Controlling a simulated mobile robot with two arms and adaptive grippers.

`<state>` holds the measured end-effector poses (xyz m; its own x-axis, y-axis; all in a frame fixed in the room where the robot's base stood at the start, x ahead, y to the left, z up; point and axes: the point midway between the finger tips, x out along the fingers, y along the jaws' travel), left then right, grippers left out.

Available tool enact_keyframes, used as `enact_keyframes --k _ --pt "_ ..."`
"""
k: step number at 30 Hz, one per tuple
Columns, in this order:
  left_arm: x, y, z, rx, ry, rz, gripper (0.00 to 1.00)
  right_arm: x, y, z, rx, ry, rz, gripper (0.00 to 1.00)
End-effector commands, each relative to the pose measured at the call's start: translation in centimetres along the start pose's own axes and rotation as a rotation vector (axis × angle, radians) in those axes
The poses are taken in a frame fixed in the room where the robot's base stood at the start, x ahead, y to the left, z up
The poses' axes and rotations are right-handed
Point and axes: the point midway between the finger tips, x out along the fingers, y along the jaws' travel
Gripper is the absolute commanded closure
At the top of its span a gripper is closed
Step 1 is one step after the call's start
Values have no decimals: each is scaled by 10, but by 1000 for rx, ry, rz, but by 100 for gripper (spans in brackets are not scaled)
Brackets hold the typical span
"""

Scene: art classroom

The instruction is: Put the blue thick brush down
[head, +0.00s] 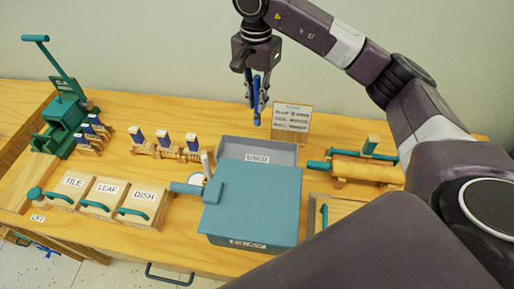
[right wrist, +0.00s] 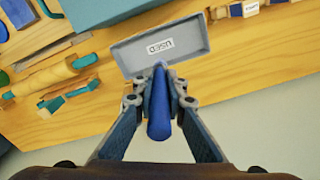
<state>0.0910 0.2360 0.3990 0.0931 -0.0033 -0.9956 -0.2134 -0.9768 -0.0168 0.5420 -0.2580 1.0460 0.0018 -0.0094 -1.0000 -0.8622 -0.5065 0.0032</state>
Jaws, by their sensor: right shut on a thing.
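The blue thick brush (right wrist: 158,112) is between the fingers of my right gripper (right wrist: 160,88) in the right wrist view. In the head view my right gripper (head: 257,84) points down, shut on the brush (head: 257,104), which hangs roughly upright above the back of the table. The grey tray marked USED (head: 285,153) lies below and slightly right of the brush in the head view; it also shows beyond the brush tip in the right wrist view (right wrist: 190,38). The brush appears apart from the tray. My left gripper is not in view.
A blue lidded box (head: 252,200) stands in front of the tray. A small sign (head: 292,117) stands behind it. Boxes marked TILE, LEAF and DISH (head: 144,197) are at left, brush racks (head: 165,150) behind them. A green press (head: 65,118) is far left, a roller (head: 365,168) at right.

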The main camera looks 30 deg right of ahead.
Motion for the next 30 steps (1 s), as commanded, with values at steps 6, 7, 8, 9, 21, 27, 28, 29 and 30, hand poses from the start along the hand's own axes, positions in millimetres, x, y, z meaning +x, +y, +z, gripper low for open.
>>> enact_keyframes --k 6,7,8,9,21,27,28,29,30 --pt "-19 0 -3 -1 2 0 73 58 2 1 1 -4 7 100" --pt "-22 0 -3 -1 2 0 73 66 1 2 0 -5 6 100" --pt "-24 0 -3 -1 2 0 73 74 2 2 0 -4 6 100" --pt "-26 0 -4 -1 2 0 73 84 2 2 -1 -4 6 100" --pt "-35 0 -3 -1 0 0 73 132 0 2 0 -2 2 100" --pt "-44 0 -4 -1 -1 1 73 161 0 2 1 -3 3 100" --pt "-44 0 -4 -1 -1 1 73 164 0 2 1 -2 3 100" --pt "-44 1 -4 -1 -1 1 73 166 0 2 0 -1 2 100" --pt "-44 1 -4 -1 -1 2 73 167 0 2 0 -1 0 100"
